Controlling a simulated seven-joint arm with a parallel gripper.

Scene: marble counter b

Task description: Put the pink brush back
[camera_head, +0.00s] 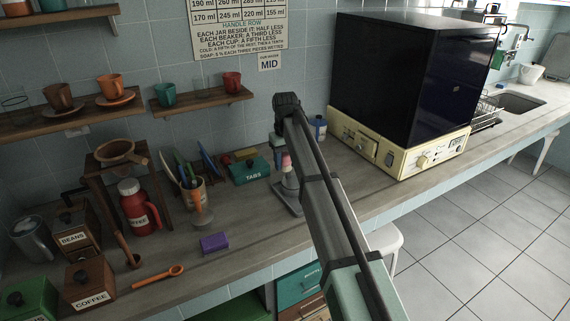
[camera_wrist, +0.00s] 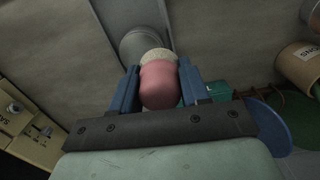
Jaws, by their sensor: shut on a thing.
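The pink brush (camera_wrist: 160,85) is between the two blue fingers of my gripper (camera_wrist: 158,76) in the wrist view, with its pale end pointing away from the palm. My gripper is shut on it. Just beyond the pale end is a grey round holder (camera_wrist: 141,42). The brush looks lined up with it or close to it, but I cannot tell whether it is inside. In the head view the brush (camera_head: 287,161) shows pink beside my arm, above a grey stand (camera_head: 281,200) on the counter. My arm hides part of the brush and stand there.
A green TABS box (camera_head: 250,170) and a cup of utensils (camera_head: 194,193) stand left of the stand. A purple block (camera_head: 214,243) lies in front. A blue-labelled jar (camera_head: 318,128) and a large cream machine (camera_head: 395,140) are to the right.

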